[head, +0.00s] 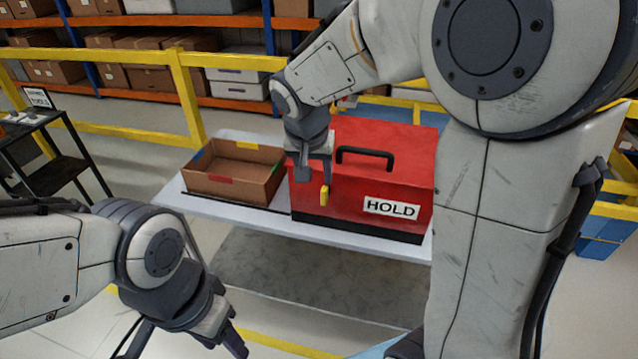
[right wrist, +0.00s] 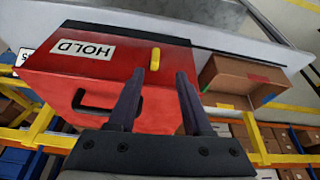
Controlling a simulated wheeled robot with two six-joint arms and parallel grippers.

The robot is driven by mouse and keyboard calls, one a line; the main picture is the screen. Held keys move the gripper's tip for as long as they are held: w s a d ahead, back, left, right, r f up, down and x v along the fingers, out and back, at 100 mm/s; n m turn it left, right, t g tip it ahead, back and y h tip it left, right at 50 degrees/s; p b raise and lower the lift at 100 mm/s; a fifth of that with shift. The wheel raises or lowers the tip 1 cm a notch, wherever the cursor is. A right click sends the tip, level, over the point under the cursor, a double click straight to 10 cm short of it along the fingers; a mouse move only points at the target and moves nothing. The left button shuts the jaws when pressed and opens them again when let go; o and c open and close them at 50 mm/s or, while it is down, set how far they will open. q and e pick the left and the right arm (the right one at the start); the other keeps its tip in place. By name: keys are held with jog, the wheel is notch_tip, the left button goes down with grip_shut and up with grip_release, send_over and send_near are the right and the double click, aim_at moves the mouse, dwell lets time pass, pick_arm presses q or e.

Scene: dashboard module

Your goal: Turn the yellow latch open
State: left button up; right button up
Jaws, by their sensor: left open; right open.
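The yellow latch (head: 324,195) is a small upright piece on the front of the red box (head: 400,180), left of its HOLD label. It also shows in the right wrist view (right wrist: 155,58), just beyond my fingertips. My right gripper (head: 312,183) is open in front of the box's left part, with one finger close to the latch in the head view. In the right wrist view the right gripper (right wrist: 167,78) has its fingers apart, the latch nearer the left finger. Contact cannot be told. My left gripper (head: 185,347) is open and low at the left, away from the box.
The red box has a black handle (head: 365,152) and stands on a pale table (head: 225,208). An open brown tray (head: 215,188) with coloured marks stands left of it. A yellow railing (head: 188,95) and shelves lie behind. A dark cart (head: 50,150) stands far left.

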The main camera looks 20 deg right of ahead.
aim_at(324, 189)
jog(key=shift+m, duration=0.5)
jog(key=x, duration=0.3)
jog(key=w+d+x, duration=0.1)
jog(key=x, duration=0.7)
jog(key=shift+w+d+r, duration=0.15)
jog(key=shift+d+r, duration=0.2)
jog(key=shift+r, duration=0.05)
grip_shut()
